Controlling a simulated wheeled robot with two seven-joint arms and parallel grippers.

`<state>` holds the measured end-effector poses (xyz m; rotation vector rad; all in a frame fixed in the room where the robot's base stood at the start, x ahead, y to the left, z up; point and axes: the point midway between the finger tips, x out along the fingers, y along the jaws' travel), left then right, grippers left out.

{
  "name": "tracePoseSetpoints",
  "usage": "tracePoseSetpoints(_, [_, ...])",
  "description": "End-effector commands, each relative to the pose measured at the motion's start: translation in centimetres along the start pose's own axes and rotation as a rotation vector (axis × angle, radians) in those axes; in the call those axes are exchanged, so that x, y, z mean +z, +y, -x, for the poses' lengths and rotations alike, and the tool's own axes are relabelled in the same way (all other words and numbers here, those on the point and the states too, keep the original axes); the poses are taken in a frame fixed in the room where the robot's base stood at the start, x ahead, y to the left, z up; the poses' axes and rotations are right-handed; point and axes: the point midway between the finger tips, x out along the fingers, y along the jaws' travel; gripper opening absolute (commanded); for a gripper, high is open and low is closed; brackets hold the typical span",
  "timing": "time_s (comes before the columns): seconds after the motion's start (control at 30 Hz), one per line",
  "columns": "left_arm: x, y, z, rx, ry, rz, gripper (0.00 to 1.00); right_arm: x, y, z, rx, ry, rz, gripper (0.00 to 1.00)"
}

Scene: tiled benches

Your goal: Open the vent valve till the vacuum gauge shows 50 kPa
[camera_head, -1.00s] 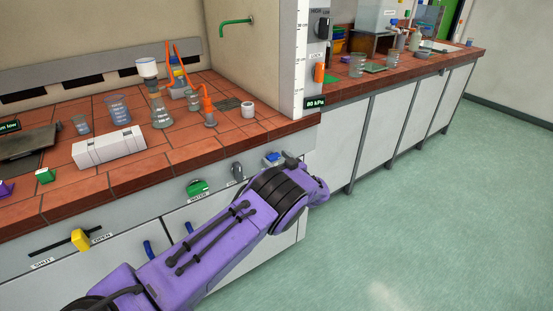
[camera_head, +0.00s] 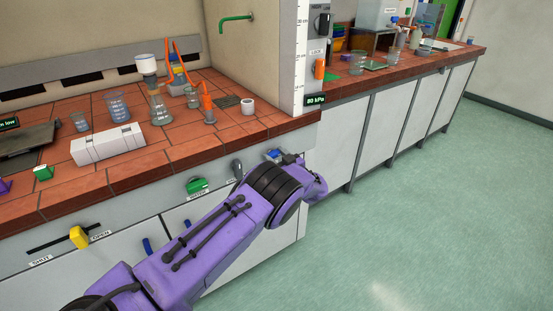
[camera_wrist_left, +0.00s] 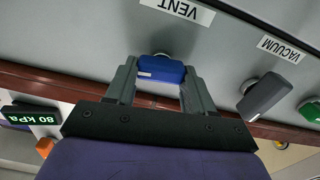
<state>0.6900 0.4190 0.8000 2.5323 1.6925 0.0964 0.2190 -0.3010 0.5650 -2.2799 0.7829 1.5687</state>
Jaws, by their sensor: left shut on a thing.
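The blue vent valve handle (camera_wrist_left: 160,69) sits under the VENT label (camera_wrist_left: 178,9) on the bench front in the left wrist view. My left gripper (camera_wrist_left: 160,80) has a finger on each side of the handle and is shut on it. In the head view a bit of the blue handle (camera_head: 273,154) shows beyond my purple left arm, with the gripper (camera_head: 290,157) mostly hidden there. The gauge display (camera_head: 316,100) reads 80 kPa in green; it also shows upside down in the left wrist view (camera_wrist_left: 29,116). My right gripper is not in view.
A grey vacuum handle (camera_wrist_left: 263,97) and a green water handle (camera_head: 197,186) are on the same panel, beside the vent handle. A yellow slider (camera_head: 79,237) is further left. Glassware and a white block (camera_head: 108,145) stand on the tiled bench. The floor at right is clear.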

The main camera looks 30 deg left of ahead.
Motion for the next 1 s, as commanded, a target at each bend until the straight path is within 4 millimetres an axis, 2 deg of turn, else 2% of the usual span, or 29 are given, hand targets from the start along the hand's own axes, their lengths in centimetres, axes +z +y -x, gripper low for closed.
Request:
tracePoseSetpoints(0.2, [0.4,-0.1,0.0,-0.002,-0.002,0.162,0.23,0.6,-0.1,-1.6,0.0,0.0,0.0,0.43])
tracePoseSetpoints(0.6, [0.4,-0.3,0.0,-0.001,-0.002,0.432,0.23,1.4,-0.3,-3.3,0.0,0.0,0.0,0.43])
tracePoseSetpoints(1.0, [0.3,-0.3,0.1,0.0,-0.003,0.537,0.23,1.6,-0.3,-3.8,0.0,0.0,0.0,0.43])
